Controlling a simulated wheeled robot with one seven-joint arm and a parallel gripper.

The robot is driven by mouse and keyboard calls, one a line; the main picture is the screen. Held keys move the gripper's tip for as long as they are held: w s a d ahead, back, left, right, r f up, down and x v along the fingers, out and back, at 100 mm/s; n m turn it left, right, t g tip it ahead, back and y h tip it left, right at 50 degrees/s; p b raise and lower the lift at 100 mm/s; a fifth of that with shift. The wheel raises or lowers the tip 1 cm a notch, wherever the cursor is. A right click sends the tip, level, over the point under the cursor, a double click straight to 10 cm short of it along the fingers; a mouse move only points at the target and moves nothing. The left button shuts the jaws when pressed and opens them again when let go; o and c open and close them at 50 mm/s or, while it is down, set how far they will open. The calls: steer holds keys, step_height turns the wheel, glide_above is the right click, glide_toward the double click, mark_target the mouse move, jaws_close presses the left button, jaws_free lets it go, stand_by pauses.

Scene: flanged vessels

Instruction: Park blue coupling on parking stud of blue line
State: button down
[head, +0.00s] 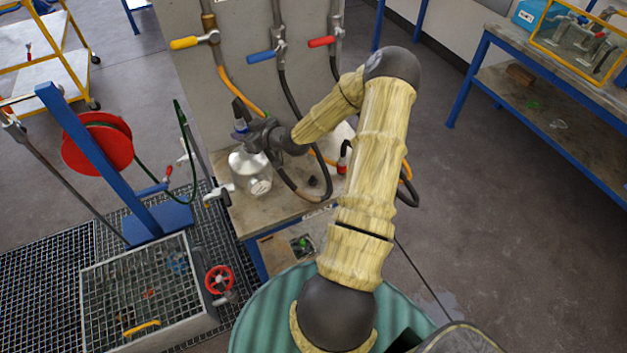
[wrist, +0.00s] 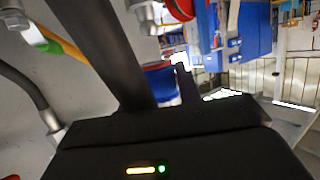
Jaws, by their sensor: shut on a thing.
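My gripper (head: 244,127) is above the left part of the bench, in front of the grey panel. The blue line has a blue valve handle (head: 261,57) on the panel and a dark hose (head: 289,93) running down behind my arm. I cannot clearly make out the blue line's parking stud.
A silver flanged vessel (head: 250,172) stands on the bench (head: 270,209) below my gripper. A red-banded coupling (head: 342,158) stands to the right, partly behind my arm. Yellow (head: 184,43) and red (head: 321,41) valve handles flank the blue one. A hose reel (head: 97,143) stands left.

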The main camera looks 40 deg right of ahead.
steer(key=shift+a+f, duration=0.1)
steer(key=shift+a, duration=0.45)
steer(key=s+a+f+m+h, duration=0.1)
steer(key=s+a+f, duration=0.3)
steer(key=a, duration=0.4)
steer(key=s+a+f+m+h, duration=0.1)
steer(key=s+a+f+h, duration=0.1)
steer(key=a+f, duration=0.3)
steer(key=s+a, duration=0.1)
steer(key=a, duration=0.3)
steer(key=shift+s+f+m, duration=0.15)
steer(key=shift+s+m, duration=0.2)
steer(key=shift+m, duration=0.05)
